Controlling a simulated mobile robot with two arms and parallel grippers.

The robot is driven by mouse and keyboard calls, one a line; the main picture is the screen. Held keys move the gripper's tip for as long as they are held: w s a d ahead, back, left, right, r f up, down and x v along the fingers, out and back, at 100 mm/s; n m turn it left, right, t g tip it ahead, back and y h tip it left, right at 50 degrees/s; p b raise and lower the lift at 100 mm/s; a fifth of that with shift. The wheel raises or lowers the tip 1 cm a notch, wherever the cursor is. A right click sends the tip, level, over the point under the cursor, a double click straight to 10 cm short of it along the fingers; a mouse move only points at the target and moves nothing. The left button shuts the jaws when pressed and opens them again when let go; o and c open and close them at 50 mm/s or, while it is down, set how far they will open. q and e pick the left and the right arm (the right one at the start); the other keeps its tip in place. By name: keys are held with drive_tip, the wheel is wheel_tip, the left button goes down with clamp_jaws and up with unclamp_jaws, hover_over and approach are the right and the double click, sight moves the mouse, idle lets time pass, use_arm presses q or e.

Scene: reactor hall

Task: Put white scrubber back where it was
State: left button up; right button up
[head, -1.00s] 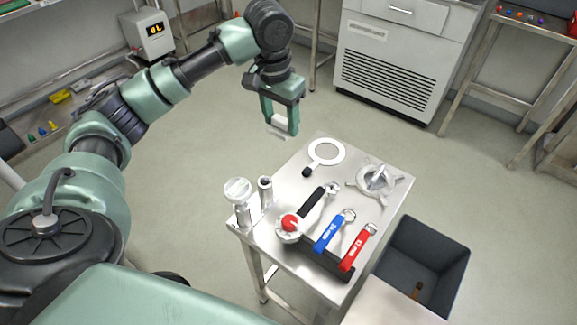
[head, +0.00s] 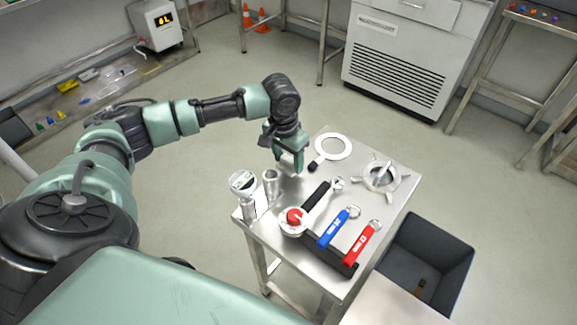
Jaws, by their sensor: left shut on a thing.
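My left gripper (head: 291,164) is shut on a small white block, which looks like the white scrubber (head: 287,157). Its fingers hide most of the block. The gripper points down over the back left part of the steel table (head: 258,232), just left of a white ring-shaped tool with a black handle (head: 334,147). I cannot tell whether the scrubber touches the table. My right gripper is not in view.
Near the gripper stand a metal cylinder (head: 271,185) and a round-topped gauge (head: 243,183). Blue (head: 339,229) and red (head: 361,245) handled tools, a red-knobbed part (head: 294,217) and a metal valve wheel (head: 381,177) occupy the table. A dark bin (head: 452,262) stands at right.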

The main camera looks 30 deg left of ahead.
sight(288, 165)
use_arm(q)
wheel_tip(288, 165, down, 3)
drive_tip(key=shift+r, duration=0.1)
drive_tip(key=shift+f, duration=0.2)
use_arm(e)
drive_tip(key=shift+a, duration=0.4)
use_arm(q)
drive_tip(key=shift+f, duration=0.1)
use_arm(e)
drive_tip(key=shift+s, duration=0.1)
use_arm(q)
drive_tip(key=o, duration=1.2)
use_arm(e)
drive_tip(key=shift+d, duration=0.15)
use_arm(q)
drive_tip(key=shift+r, duration=0.3)
drive_tip(key=r, duration=0.4)
drive_tip(key=s+r, duration=0.1)
drive_tip(key=r, duration=0.6)
drive_tip(key=shift+s+r, duration=0.15)
drive_tip(key=shift+r, duration=0.15)
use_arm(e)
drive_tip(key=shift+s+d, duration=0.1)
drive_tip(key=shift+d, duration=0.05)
